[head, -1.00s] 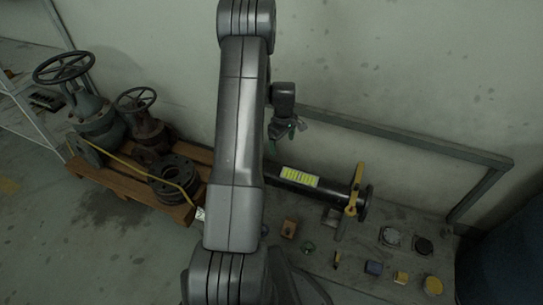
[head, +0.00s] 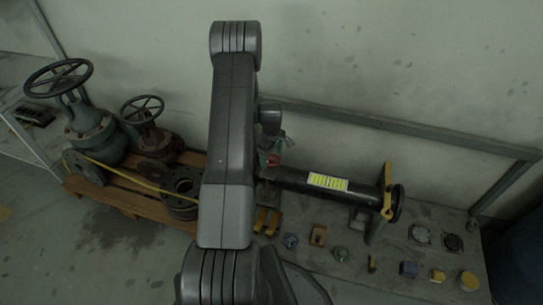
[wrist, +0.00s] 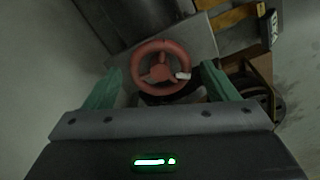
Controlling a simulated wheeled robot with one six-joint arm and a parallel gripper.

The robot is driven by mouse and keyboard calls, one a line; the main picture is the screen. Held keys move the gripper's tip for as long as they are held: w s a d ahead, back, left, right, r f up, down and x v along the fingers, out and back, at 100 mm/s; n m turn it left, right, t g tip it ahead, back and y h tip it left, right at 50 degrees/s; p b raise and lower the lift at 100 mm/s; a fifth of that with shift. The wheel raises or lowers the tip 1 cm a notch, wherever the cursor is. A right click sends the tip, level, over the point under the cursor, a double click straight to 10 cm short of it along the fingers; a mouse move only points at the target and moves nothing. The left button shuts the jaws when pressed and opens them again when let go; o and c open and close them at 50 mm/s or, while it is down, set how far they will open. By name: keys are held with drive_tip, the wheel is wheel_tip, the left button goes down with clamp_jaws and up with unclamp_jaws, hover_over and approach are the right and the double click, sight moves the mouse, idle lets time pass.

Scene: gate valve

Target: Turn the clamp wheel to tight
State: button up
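The clamp wheel (wrist: 148,49) is a small red handwheel with spokes, in the upper middle of the wrist view. A pale mark or tab shows on its right side. In the head view a bit of red at the left end of the black pipe (head: 273,160) looks like the same wheel, mostly hidden by my arm and gripper. My gripper (wrist: 162,70) has green fingers spread wide, one on each side of the wheel in the wrist view. It is open and holds nothing. I cannot tell whether the fingers touch the rim. My gripper in the head view (head: 268,146) is partly behind my arm.
The black pipe with a yellow label (head: 328,182) lies on a grey bench (head: 340,262). A yellow lever (head: 387,190) stands at its right end. Several small parts lie in front. Large rusty valves (head: 150,130) stand on a wooden pallet (head: 105,195) at left. A wall rail (head: 400,130) runs behind.

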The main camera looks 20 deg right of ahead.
drive_tip(key=c, duration=0.7)
drive_tip(key=shift+c, duration=0.2)
drive_tip(key=shift+m, duration=0.4)
drive_tip(key=m, duration=0.3)
drive_tip(key=shift+m+b, duration=0.35)
drive_tip(key=shift+m, duration=0.05)
drive_tip(key=m, duration=0.9)
drive_tip(key=shift+b, duration=0.35)
drive_tip(key=shift+m, duration=1.8)
